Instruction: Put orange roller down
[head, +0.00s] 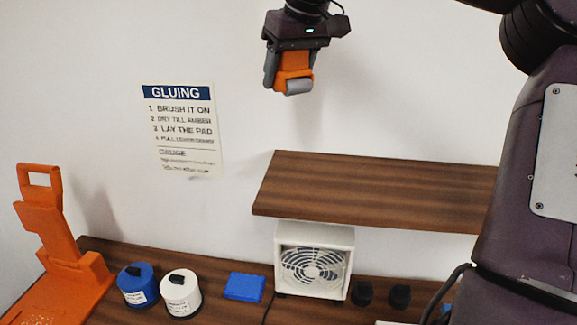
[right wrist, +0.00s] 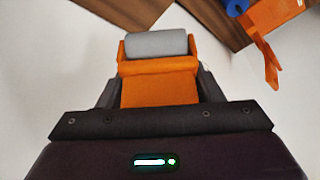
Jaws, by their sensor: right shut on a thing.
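The orange roller (head: 294,71) has an orange body and a grey cylinder at its lower end. My right gripper (head: 289,75) is shut on its body and holds it high in front of the white wall, above the wooden shelf and apart from it. The roller also shows in the right wrist view (right wrist: 159,80), between the dark fingers of my right gripper (right wrist: 158,92), with its grey cylinder pointing away from the palm. My left gripper is not in view.
A wooden shelf (head: 375,190) is bare. Below, the wooden counter (head: 215,270) holds an orange stand (head: 48,225), a blue pot (head: 138,285), a white pot (head: 181,293), a blue block (head: 244,287), a white fan (head: 314,262) and two black knobs (head: 400,296). A gluing sign (head: 182,130) hangs on the wall.

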